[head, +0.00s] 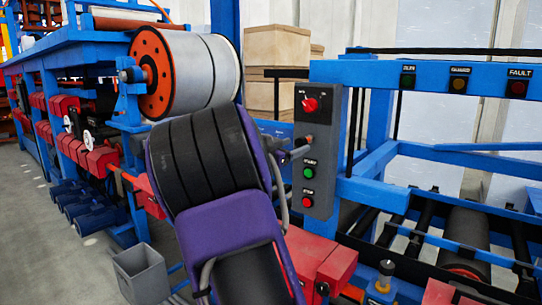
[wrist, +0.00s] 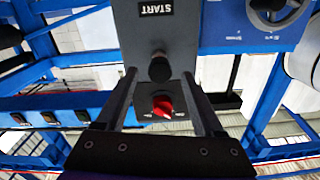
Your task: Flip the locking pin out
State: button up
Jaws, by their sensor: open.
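My gripper (head: 292,153) is at the end of my purple and black arm, in front of the grey control panel (head: 323,130). In the wrist view my gripper (wrist: 160,74) is open, with its two dark fingers apart and nothing held between them. The panel's red rotary switch (head: 310,104) shows between the fingers in the wrist view (wrist: 162,106), with a dark round knob (wrist: 160,68) beside it.
The panel also carries a green start button (head: 308,173) and a red stop button (head: 307,201). A blue frame with indicator lamps (head: 440,80) spans the right. A large grey roll (head: 190,75) is behind my arm. A grey bin (head: 141,274) stands on the floor.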

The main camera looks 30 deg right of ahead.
jog(key=v, duration=1.4)
jog(key=shift+a, duration=0.2)
jog(key=shift+s, duration=0.1)
